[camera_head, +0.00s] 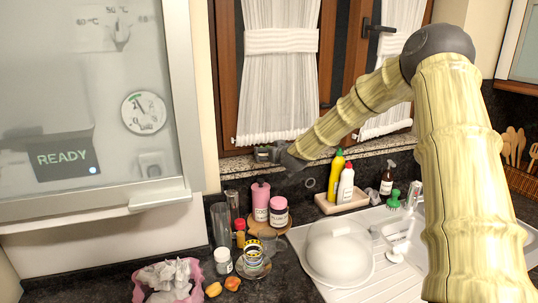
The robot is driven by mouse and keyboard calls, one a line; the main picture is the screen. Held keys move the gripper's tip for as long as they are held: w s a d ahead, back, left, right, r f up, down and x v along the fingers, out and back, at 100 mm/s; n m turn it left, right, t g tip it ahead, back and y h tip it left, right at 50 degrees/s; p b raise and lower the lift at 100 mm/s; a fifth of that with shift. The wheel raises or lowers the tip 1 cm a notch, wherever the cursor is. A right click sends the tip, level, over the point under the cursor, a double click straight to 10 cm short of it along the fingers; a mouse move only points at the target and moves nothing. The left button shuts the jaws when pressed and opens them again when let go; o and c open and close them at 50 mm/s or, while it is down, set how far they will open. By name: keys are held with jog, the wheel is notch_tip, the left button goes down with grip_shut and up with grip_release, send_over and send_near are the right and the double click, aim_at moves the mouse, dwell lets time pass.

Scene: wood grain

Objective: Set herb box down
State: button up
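My arm reaches in from the right, and my gripper (272,155) is at the stone window sill (236,167), in front of the white curtain. A small dark shape with green on it (263,153) shows at the gripper's end. It may be the herb box, but it is too small to tell it apart from the fingers. I cannot tell whether the gripper is shut on it, or whether it touches the sill. No other herb box is clear in view.
Below the sill stand pink-labelled jars (270,206) on a wooden board. A yellow bottle (336,175) and a white bottle (346,184) stand in a tray. A white domed dish (338,250) is beside the sink. A pink basket (168,280) and fruit are at the front left.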

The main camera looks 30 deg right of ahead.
jog(key=b+v, duration=0.1)
jog(key=v, duration=0.5)
jog(key=shift+s+b, duration=0.15)
jog(key=shift+b, duration=0.25)
